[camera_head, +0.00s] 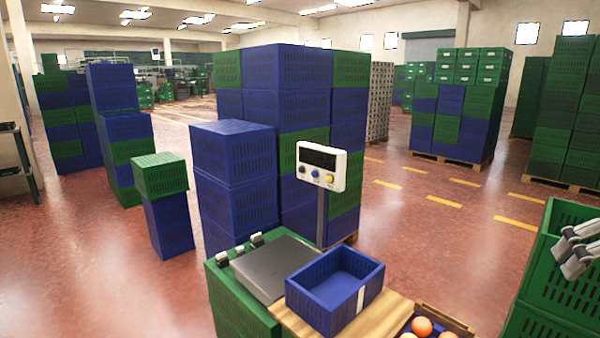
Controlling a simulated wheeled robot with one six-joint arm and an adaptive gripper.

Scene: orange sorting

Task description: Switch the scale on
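The scale has a white display head (338,182) on a grey post, facing me. Its screen (317,158) is dark and I see no lit digits on it. Below the screen are small round knobs or buttons, including a blue one (315,173) and a yellow one (330,179). The grey scale platform (275,268) lies bare on a green crate, left of the post. My gripper (566,257) is at the right edge, partly cut off, far from the display head. Its two fingertips are apart, with nothing visible between them.
An empty blue crate (335,312) stands right of the platform on a wooden surface (382,318). Oranges (422,326) lie in a box at the bottom edge. A green crate (545,290) stands at the right by my gripper. Tall crate stacks (235,170) rise behind the scale.

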